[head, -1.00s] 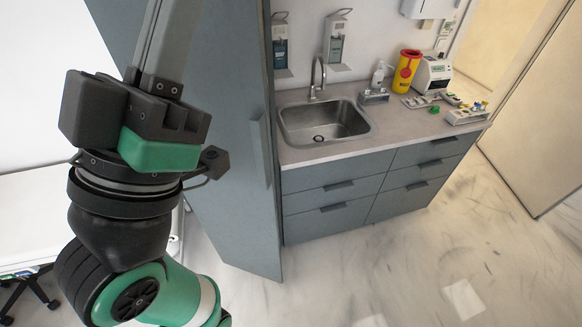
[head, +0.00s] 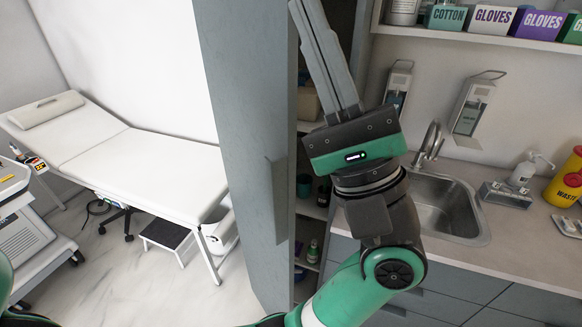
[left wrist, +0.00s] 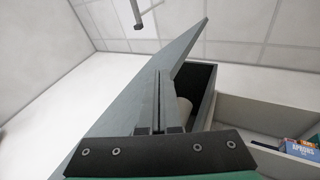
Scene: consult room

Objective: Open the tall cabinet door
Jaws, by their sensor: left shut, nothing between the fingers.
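The tall grey cabinet door (head: 236,150) stands partly open in the head view, with its vertical handle (head: 277,200) on its face. The cabinet's inside shelves (head: 312,210) show to the right of the door's edge. My left gripper (head: 303,8) is shut and empty, its fingers pointing up in front of the opening, to the right of the door's edge. In the left wrist view the shut fingers (left wrist: 159,74) overlap the door (left wrist: 125,95) near its edge, with the dark cabinet inside (left wrist: 197,92) to their right. Contact cannot be told. My right gripper is not in view.
The counter with a sink (head: 450,215) and wall dispensers (head: 475,105) lies right of the cabinet. Boxes of gloves (head: 492,18) stand on a shelf above. A white examination couch (head: 140,165) and a step stool (head: 168,235) are at left, with clear floor before them.

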